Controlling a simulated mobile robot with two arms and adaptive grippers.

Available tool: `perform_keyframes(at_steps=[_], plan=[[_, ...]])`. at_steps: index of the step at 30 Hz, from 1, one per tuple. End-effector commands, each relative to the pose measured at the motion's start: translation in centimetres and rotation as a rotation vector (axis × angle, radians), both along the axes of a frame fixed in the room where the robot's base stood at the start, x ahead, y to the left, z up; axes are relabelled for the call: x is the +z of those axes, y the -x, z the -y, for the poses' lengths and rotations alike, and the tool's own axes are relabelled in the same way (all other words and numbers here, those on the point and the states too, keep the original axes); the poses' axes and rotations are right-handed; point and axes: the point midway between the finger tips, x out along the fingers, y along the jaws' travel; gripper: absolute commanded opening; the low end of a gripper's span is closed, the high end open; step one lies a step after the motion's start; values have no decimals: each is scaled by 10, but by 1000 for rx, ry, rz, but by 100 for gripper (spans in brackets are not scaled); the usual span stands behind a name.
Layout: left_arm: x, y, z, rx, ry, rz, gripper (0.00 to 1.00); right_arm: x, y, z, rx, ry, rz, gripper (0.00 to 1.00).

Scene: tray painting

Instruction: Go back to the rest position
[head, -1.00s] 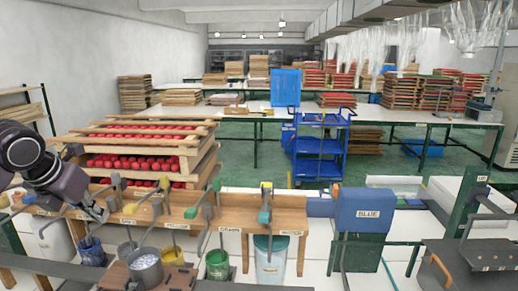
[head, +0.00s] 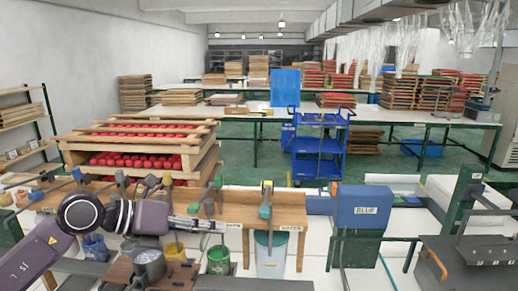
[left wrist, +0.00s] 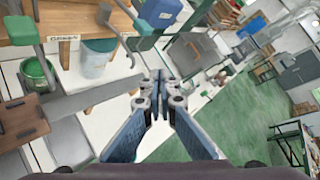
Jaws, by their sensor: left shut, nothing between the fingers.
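My left arm reaches in from the lower left of the head view, in front of the wooden bench (head: 285,212). My left gripper (head: 217,226) points right, shut and empty, just above the green bucket in that picture. In the left wrist view, the fingertips of my left gripper (left wrist: 161,80) are together with nothing between them. My right gripper is in neither current view.
The green bucket (head: 218,261), a pale bucket (head: 270,262) and a grey metal pot (head: 149,266) stand by the bench. A blue machine (head: 361,207) is to the right. Trays of red items (head: 140,160) and a blue cart (head: 319,146) stand behind.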

Motion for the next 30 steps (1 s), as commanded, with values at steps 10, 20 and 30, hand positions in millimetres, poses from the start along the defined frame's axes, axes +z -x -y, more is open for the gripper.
perform_keyframes(at_steps=[10, 20, 30], plan=[[86, 38, 69, 71, 952, -118, 0, 0, 1, 2, 1, 2, -1, 40], [22, 5, -50, 696, 1644, -439, 0, 0, 0, 1, 1, 2, 0, 40], [-202, 87, -130, 1618, 1814, -903, 0, 0, -1, 1, 1, 1, 3, 40]])
